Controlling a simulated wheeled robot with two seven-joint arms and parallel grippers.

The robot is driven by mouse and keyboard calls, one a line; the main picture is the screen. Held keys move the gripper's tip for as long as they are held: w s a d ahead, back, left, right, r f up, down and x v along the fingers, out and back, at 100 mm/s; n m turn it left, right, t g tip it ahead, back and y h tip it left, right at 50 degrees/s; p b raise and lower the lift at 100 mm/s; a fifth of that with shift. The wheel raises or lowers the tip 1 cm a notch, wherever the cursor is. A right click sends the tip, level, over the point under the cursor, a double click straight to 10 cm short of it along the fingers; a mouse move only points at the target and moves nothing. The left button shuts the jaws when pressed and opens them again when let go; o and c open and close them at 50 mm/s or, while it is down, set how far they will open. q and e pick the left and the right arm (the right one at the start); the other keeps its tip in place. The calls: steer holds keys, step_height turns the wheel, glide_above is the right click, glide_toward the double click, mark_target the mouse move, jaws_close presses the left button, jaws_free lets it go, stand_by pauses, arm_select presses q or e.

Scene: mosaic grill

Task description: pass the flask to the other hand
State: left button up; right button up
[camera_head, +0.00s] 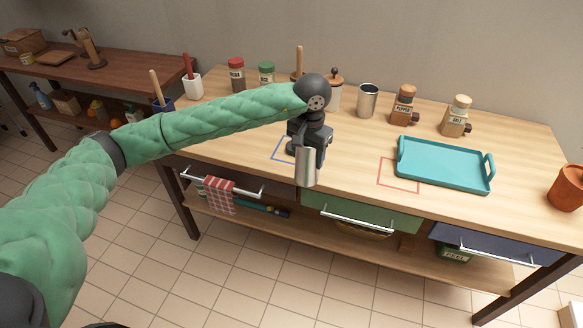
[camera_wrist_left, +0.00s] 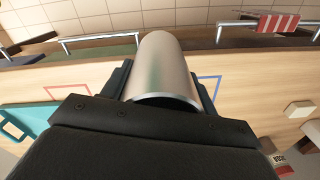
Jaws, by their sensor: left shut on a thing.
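The flask (camera_head: 307,167) is a plain silver metal cylinder, held near the front edge of the wooden worktop. My left gripper (camera_head: 309,143) is shut on it, and the flask hangs nearly upright below the gripper in the head view. In the left wrist view the flask (camera_wrist_left: 164,68) lies between the two dark fingers (camera_wrist_left: 163,85). A second silver cylinder (camera_head: 367,101) stands upright at the back of the worktop. My right gripper is in neither view.
A blue outlined square (camera_head: 284,153) is partly hidden behind my left gripper; a red one (camera_head: 399,175) is to the right. A teal tray (camera_head: 445,164), pepper mill (camera_head: 404,105), salt mill (camera_head: 456,116) and terracotta pot (camera_head: 568,187) stand on the worktop (camera_head: 350,150). Drawer handles (camera_head: 345,222) jut out in front.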

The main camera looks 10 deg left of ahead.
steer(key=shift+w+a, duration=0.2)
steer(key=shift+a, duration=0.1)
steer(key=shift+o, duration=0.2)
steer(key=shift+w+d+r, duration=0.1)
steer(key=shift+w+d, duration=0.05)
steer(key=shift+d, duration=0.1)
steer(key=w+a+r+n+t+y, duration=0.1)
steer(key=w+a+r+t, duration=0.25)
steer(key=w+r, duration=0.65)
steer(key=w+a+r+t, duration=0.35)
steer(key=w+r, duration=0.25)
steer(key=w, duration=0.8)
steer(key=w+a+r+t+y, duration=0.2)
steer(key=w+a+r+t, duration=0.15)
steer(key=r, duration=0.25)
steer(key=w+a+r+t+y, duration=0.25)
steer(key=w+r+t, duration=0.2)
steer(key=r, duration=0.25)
arm_select(q)
steer(key=w+d+r+m, duration=0.3)
steer(key=w+d+r, duration=0.3)
steer(key=d+r, duration=0.1)
steer(key=shift+d+r+m, duration=0.35)
steer(key=shift+d+m, duration=0.05)
steer(key=shift+d, duration=0.2)
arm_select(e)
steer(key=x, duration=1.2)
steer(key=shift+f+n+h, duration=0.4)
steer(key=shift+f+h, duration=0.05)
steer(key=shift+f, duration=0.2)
